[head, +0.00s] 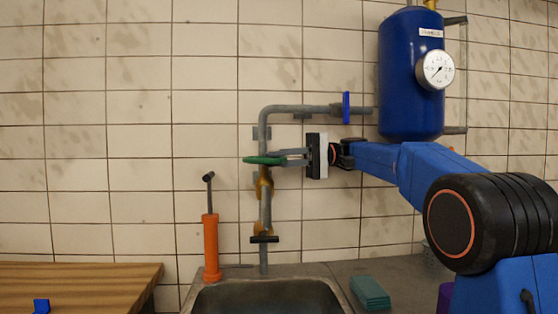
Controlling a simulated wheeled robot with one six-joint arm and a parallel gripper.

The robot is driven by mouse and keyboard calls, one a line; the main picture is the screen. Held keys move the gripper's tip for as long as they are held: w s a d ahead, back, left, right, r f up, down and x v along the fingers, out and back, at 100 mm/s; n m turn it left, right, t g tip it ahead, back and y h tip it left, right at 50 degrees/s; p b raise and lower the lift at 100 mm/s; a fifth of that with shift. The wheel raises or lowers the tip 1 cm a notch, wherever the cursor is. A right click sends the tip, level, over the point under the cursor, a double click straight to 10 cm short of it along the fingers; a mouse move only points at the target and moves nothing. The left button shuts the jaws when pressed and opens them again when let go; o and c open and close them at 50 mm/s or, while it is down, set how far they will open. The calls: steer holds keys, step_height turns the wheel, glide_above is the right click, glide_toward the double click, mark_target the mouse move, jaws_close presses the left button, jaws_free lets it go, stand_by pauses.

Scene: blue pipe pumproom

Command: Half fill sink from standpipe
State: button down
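The standpipe (265,212) is a grey pipe rising up the tiled wall behind the sink, with brass fittings. A green handwheel (258,160) sits on it, seen almost edge-on. A dark crossbar handle (265,239) is lower on the pipe. My gripper (284,157) reaches in from the right, with its grey fingertips at the right edge of the green handwheel. Whether the fingers grip the rim or stand apart around it is not clear. The sink (205,298) is a grey metal basin at the bottom, cut off by the frame; its floor and any water are hidden.
A blue tank (410,85) with a gauge (438,69) hangs upper right. A blue handwheel (346,107) is on the top pipe. An orange hand pump (211,248) stands left of the sink, a green block (370,292) right. A wooden bench (80,280) is lower left.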

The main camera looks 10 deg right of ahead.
stand_by(0.4)
steer(key=c, duration=1.8)
jaws_free()
